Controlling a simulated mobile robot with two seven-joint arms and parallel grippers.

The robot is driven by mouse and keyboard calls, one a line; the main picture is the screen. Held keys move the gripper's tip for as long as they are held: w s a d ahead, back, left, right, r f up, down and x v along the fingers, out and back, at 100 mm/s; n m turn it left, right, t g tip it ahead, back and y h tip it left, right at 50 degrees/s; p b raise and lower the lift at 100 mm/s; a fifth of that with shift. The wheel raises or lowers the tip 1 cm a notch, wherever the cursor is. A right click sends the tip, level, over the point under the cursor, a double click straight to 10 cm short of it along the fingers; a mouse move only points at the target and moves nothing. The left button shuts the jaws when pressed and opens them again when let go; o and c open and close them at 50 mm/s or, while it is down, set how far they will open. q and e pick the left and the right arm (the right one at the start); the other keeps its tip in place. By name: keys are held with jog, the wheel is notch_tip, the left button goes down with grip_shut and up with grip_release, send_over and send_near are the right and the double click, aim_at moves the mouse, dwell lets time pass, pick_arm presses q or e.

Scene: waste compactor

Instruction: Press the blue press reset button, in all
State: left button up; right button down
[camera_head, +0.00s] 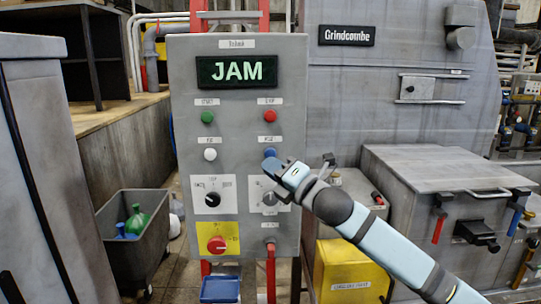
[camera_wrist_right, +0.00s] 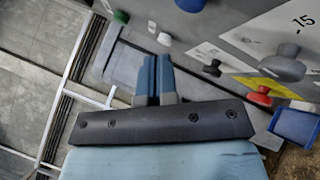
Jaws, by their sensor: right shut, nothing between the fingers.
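The blue button (camera_head: 270,153) is on the right side of the grey control panel (camera_head: 240,120), below the red button (camera_head: 270,116). My right gripper (camera_head: 274,166) is shut and empty, just below the blue button and close to it in the head view. In the right wrist view the blue button (camera_wrist_right: 190,4) is at the top edge, partly cut off. The shut fingers (camera_wrist_right: 156,66) show below and left of it, with a visible gap in the picture. I cannot tell the exact depth between them. The display (camera_head: 237,71) reads JAM. My left gripper is not in view.
The panel also has a green button (camera_head: 207,117), a white button (camera_head: 210,155), a key dial (camera_head: 212,199) and a red knob on yellow (camera_head: 217,244). A grey bin (camera_head: 115,240) stands at left; a blue bin (camera_head: 220,289) is below the panel.

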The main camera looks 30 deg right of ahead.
jog(key=shift+s+a, duration=0.55)
jog(key=shift+s, duration=0.3)
